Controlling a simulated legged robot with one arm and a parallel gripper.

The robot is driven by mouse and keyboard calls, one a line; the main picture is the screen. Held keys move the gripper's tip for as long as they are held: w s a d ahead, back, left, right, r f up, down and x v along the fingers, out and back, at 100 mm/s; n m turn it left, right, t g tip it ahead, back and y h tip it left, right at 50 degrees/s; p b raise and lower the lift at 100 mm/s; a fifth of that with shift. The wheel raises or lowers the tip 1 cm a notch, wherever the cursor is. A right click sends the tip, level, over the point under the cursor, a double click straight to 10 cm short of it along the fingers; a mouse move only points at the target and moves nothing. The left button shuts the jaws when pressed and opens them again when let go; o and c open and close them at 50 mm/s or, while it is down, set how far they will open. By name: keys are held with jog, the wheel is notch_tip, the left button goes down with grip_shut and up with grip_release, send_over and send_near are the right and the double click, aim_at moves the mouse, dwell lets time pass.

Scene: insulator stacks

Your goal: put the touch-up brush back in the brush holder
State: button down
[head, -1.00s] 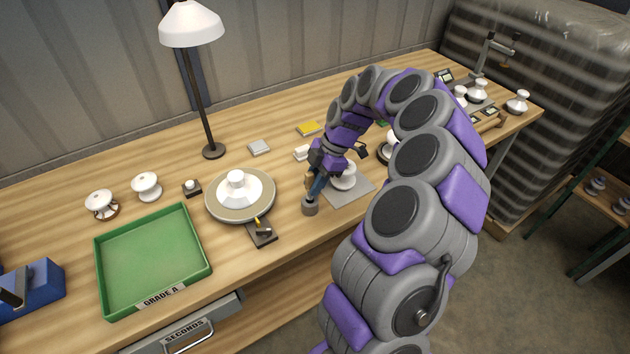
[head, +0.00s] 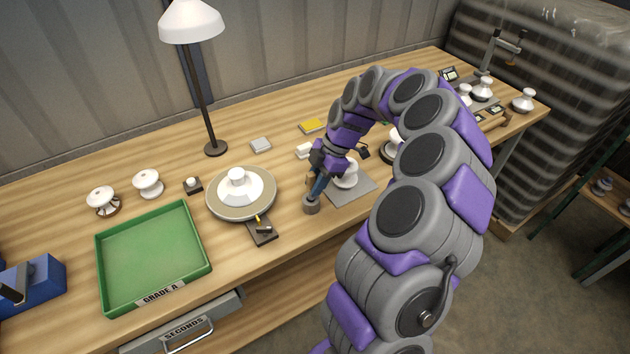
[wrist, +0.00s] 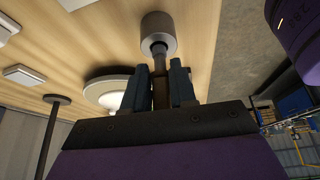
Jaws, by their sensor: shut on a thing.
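My gripper (head: 317,190) points down near the front edge of the bench, just above a small grey cylindrical cup, the brush holder (head: 311,206). In the wrist view my gripper (wrist: 159,85) has its two blue-grey fingers shut on the brown handle of the touch-up brush (wrist: 160,66). The brush's far end meets the dark mouth of the holder (wrist: 158,20) and seems to sit in it; how deep, I cannot tell. The brush is mostly hidden by the fingers in the head view.
A grey mat (head: 352,188) with a white insulator (head: 345,174) lies right beside my gripper. A round turntable (head: 215,207) with a white insulator stands to the left, with a green tray (head: 150,262) beyond it. A lamp (head: 205,100) stands behind.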

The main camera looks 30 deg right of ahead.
jog(key=shift+a+f, duration=0.25)
jog(key=shift+f, duration=0.25)
jog(key=shift+d+f+b, duration=0.1)
jog(key=shift+f+b, duration=0.5)
jog(key=shift+f, duration=0.25)
jog(key=c, duration=0.8)
grip_release()
jog(key=p+v, duration=0.4)
jog(key=v, duration=1.3)
jog(key=shift+w+r, duration=0.1)
jog(key=shift+r, duration=0.05)
